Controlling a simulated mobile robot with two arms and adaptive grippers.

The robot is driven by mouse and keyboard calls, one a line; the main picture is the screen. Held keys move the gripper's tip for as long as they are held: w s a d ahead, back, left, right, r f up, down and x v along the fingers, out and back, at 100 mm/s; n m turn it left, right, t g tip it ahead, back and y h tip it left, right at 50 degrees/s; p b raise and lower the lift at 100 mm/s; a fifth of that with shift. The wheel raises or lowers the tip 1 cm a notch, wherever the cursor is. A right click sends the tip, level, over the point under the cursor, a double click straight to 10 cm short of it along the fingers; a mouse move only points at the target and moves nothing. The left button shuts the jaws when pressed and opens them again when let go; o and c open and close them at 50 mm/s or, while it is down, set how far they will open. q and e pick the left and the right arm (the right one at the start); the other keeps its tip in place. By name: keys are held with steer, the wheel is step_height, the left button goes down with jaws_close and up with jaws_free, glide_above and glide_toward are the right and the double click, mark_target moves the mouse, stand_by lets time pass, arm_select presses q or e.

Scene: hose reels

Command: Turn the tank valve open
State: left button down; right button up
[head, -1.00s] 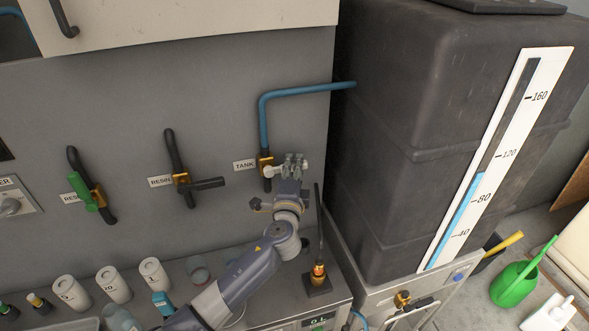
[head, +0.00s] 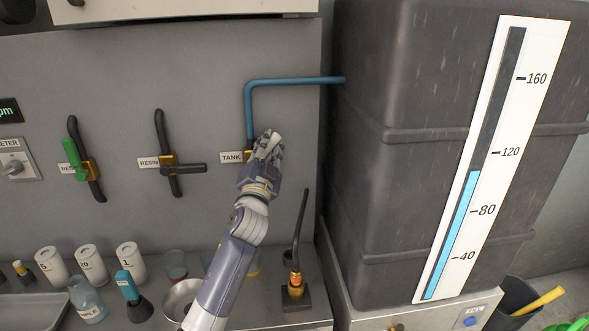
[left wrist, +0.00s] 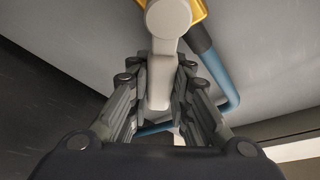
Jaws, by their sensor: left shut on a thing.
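The tank valve sits on the blue pipe (head: 249,105) beside the TANK label (head: 231,157). In the head view my left gripper (head: 266,146) covers most of the valve and its handle. In the left wrist view the pale grey valve handle (left wrist: 160,75) runs from its round hub down between the fingers of my left gripper (left wrist: 158,100), which is shut on it. The gold valve body (left wrist: 198,9) shows behind the hub. The handle's exact angle on the pipe is hidden in the head view. My right gripper is not in view.
The dark tank (head: 420,70) with its level gauge (head: 490,160) stands to the right. Two RESIN valves, one with a green handle (head: 71,151), are on the wall to the left.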

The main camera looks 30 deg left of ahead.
arm_select(q)
steer(key=n+y+b, duration=0.1)
steer(key=n, duration=0.1)
steer(key=s+a+n+y+b, duration=0.1)
steer(key=n+b, duration=0.1)
steer(key=n, duration=0.1)
steer(key=a+r+n+y+b, duration=0.1)
steer(key=n+b, duration=0.1)
steer(key=shift+s+a+n+y, duration=0.1)
steer(key=shift+s+n+y, duration=0.15)
steer(key=shift+n+y, duration=0.05)
steer(key=shift+s+a+r+n+g+y+b, duration=0.15)
steer(key=shift+n+g+y+b, duration=0.1)
steer(key=shift+n, duration=0.2)
steer(key=shift+s+a+n+g+y+b, duration=0.15)
steer(key=shift+n+g+y+b, duration=0.1)
steer(key=shift+n, duration=0.2)
steer(key=shift+s+a+r+n+g+y+b, duration=0.15)
steer(key=shift+a+n+y+b, duration=0.1)
steer(key=shift+n, duration=0.35)
steer(key=shift+s+a+n+g+y+b, duration=0.15)
steer(key=shift+n+y+b, duration=0.1)
steer(key=shift+n, duration=0.35)
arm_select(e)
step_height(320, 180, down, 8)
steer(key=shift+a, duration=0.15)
arm_select(q)
steer(key=shift+w, duration=0.1)
